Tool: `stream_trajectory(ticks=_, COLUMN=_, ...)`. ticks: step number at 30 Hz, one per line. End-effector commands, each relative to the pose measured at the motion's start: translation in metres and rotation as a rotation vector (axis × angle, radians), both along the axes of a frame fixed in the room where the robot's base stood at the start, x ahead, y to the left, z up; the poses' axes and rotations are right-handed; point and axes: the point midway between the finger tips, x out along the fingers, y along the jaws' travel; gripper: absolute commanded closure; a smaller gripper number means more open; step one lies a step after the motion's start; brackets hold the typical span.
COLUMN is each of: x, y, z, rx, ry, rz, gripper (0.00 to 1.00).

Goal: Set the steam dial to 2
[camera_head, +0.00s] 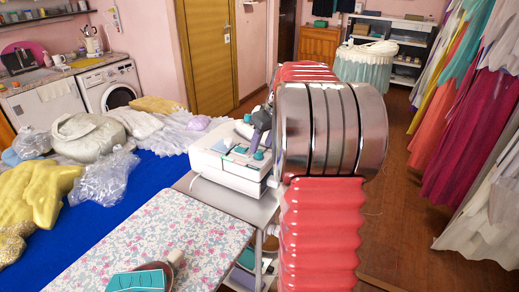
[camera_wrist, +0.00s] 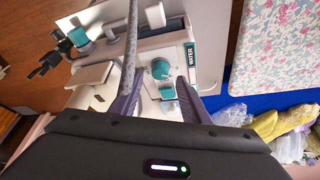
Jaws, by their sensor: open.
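The white steam station (camera_head: 228,165) stands on a grey stand beside the ironing board. In the wrist view its panel (camera_wrist: 203,80) carries a round teal dial (camera_wrist: 161,69), just beyond and between my fingertips. A smaller teal part (camera_wrist: 167,92) lies below the dial, and a label reading WATER is to the right. I cannot read the dial's setting. My gripper (camera_wrist: 158,86) is open, its two dark fingers on either side of the dial's line; I cannot tell whether they touch it. In the head view my gripper (camera_head: 262,122) is over the station, partly hidden by my arm.
A grey hose (camera_wrist: 131,40) passes close to my left finger. Another teal knob (camera_wrist: 78,37) sits at the station's far left. The floral ironing board (camera_head: 160,235) and a blue table (camera_head: 150,178) with plastic-wrapped items lie left. Gowns (camera_head: 460,130) hang at right.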

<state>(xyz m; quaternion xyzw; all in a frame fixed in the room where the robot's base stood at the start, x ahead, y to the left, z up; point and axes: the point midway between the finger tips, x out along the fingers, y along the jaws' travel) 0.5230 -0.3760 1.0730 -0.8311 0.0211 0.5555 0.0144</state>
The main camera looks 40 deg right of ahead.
Motion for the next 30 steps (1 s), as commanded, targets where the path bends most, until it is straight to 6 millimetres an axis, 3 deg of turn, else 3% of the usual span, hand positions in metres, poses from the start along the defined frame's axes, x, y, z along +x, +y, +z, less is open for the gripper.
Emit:
stream_trajectory(ticks=6, x=0.009, y=0.0, z=-0.024, rx=0.0, ry=0.001, rz=0.0, gripper=0.58)
stream_trajectory(ticks=18, x=0.012, y=0.0, z=-0.029, rx=0.0, ry=0.0, rz=0.0, gripper=0.59)
stream_trajectory(ticks=30, x=0.012, y=0.0, z=-0.028, rx=0.0, ry=0.0, rz=0.001, gripper=0.87)
